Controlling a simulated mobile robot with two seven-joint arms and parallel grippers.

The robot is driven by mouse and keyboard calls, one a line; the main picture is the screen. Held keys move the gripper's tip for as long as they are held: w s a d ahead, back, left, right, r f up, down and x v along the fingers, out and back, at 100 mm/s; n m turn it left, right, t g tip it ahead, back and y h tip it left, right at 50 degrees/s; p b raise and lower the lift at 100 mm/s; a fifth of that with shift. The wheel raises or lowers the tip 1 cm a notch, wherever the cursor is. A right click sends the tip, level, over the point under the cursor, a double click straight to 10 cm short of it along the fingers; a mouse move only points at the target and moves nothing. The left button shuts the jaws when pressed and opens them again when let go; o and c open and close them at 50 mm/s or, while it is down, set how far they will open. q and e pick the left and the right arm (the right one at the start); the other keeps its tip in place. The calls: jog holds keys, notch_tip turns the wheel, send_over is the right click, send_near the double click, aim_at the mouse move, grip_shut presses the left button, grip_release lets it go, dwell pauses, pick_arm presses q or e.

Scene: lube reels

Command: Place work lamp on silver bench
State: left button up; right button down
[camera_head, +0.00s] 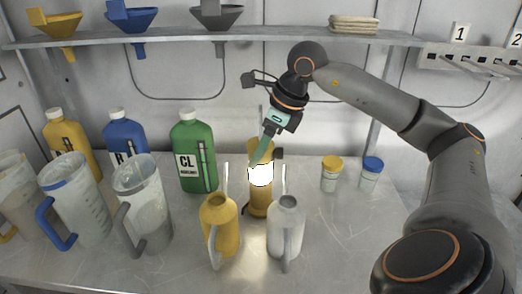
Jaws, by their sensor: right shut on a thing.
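The work lamp (260,192) is a yellow upright body with a bright lit panel. It shows on the silver bench (318,235), behind and between a yellow can and a grey can; whether its base touches the bench is hard to tell. My right gripper (262,158) reaches down from the upper right and is shut on the upper part of the lamp. Its fingertips partly cover the lamp top. The front cans hide part of the lamp's lower sides. My left gripper is not in this view.
A yellow can (219,225) and a grey can (287,228) stand close in front of the lamp. A green bottle (194,160) is left of it. Clear jugs (143,200) stand at left, small jars (331,174) at right. A shelf (270,37) with funnels runs above.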

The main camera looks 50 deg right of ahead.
jog(key=c, duration=0.5)
grip_release()
jog(key=shift+f, duration=0.15)
jog(key=shift+c, duration=0.2)
jog(key=o, duration=0.5)
jog(key=shift+c, duration=0.2)
jog(key=p+v, duration=0.2)
jog(key=v, duration=1)
jog(key=shift+p, duration=0.35)
jog(key=shift+d, duration=0.1)
